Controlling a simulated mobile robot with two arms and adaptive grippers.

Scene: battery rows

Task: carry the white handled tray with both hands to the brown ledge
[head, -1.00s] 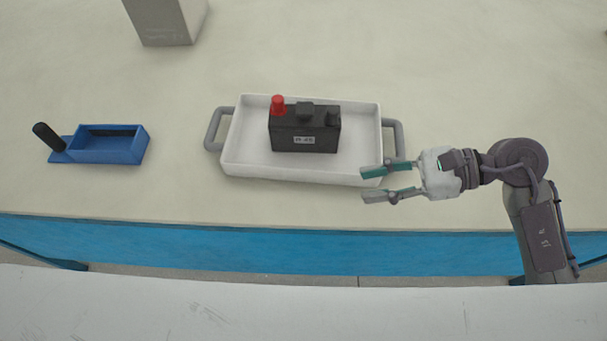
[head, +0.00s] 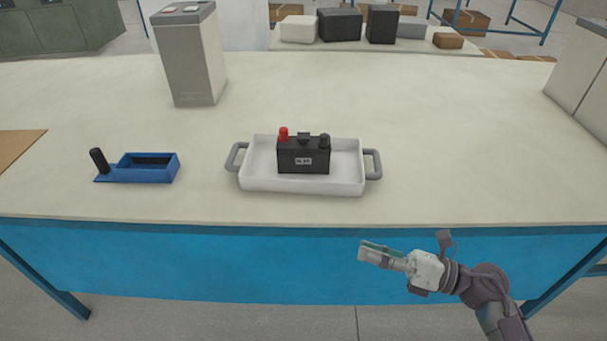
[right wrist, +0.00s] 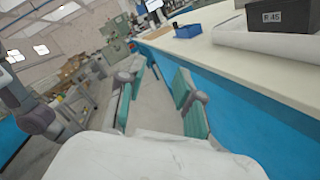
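The white handled tray (head: 255,180) lies on the pale table with a grey handle at each end. A black battery (head: 303,158) with a red and a black terminal stands in it. In the right wrist view the tray (right wrist: 245,35) and the battery (right wrist: 285,16) show partly at the top right. My right gripper (head: 368,254) is in front of the table, below and apart from the tray. In the right wrist view its teal fingers (right wrist: 158,92) are spread with nothing between them. My left gripper is not in the head view. A flat brown surface (head: 17,148), possibly the ledge, shows at the left edge.
A blue open box with a black handle (head: 150,172) lies left of the tray. A grey bin (head: 195,75) stands behind it. A pale box (head: 585,75) is at the far right. The tabletop (head: 470,150) right of the tray is clear.

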